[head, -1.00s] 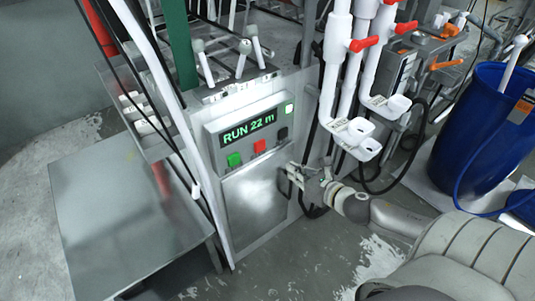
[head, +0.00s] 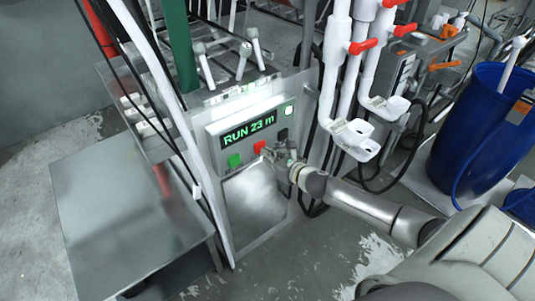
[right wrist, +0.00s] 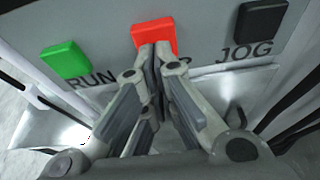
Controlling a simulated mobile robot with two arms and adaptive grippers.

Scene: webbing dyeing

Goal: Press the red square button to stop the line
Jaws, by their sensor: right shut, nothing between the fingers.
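The red square button (head: 259,146) is on the grey control panel (head: 213,145), between the green button (head: 234,160) and the black button (head: 283,135). My right gripper (head: 264,151) is shut and empty, with its fingertips at the red button's lower edge. In the right wrist view the closed fingertips (right wrist: 154,46) overlap the lower part of the red button (right wrist: 153,31); I cannot tell whether they touch it. The display (head: 248,130) reads "RUN 23 m". My left gripper is not in view.
A bare metal table (head: 130,210) stands left of the panel. White pipes with red valve handles (head: 363,46) and spouts rise to its right. A blue barrel (head: 480,130) stands at the far right. Black cables hang near the pipes.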

